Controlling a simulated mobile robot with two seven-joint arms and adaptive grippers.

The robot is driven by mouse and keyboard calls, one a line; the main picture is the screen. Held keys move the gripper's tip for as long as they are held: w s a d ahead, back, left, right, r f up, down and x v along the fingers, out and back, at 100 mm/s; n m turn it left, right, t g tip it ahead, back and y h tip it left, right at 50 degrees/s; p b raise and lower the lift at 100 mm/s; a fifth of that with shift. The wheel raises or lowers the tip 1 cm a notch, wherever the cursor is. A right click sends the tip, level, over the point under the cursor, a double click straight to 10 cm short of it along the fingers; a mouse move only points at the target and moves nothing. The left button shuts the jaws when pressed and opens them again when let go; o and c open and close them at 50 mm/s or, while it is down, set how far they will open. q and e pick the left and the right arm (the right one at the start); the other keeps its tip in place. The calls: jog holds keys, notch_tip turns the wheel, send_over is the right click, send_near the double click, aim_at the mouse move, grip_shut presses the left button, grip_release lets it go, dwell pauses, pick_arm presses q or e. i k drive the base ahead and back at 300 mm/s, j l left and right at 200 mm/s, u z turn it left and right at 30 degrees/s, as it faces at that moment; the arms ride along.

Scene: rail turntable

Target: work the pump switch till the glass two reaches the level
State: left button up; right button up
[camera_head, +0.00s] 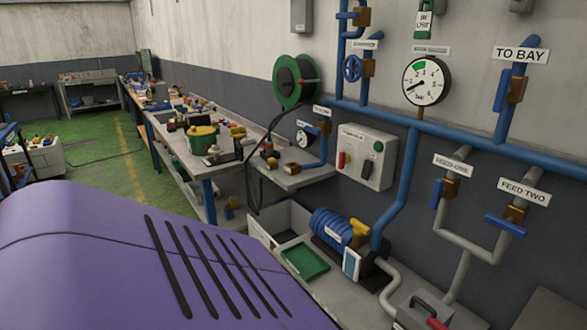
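The pump switch box (364,156) is a pale grey box on the wall with a green button or lamp, a red lever and a dark part; its label is too small to read. A blue ribbed pump (333,228) stands below it on the bench. A round dial gauge (427,80) with a green band sits on the blue pipe to the right. The FEED TWO valve (513,217) has a blue handle set across its pipe. I cannot make out a glass marked two. Neither gripper is in view.
A purple rounded body (150,255) with dark slots fills the lower left foreground. A long workbench (207,163) with tools runs along the wall. A TO BAY valve (511,88) is at upper right. A grey toolbox (425,312) stands at lower right. Green floor is open at left.

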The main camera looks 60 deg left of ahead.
aim_at(367, 168)
jog(key=i+u, duration=0.15)
jog(key=u, duration=1.5)
jog(key=i+l+u, duration=0.1)
jog(key=i+l, duration=0.15)
jog(key=i+j, duration=0.15)
jog(key=j, duration=0.3)
jog(key=i+j+z, duration=0.1)
jog(key=j, duration=0.35)
jog(key=i+j+z, duration=0.1)
jog(key=i+j, duration=0.15)
jog(key=j, duration=0.25)
jog(key=i+j, duration=0.1)
jog(key=j, duration=0.4)
jog(key=i+j+z, duration=0.1)
jog(key=j, duration=0.35)
jog(key=i+j, duration=0.2)
jog(key=j, duration=0.3)
jog(key=i+j+z, duration=0.15)
jog(key=j, duration=0.35)
jog(key=k, duration=0.05)
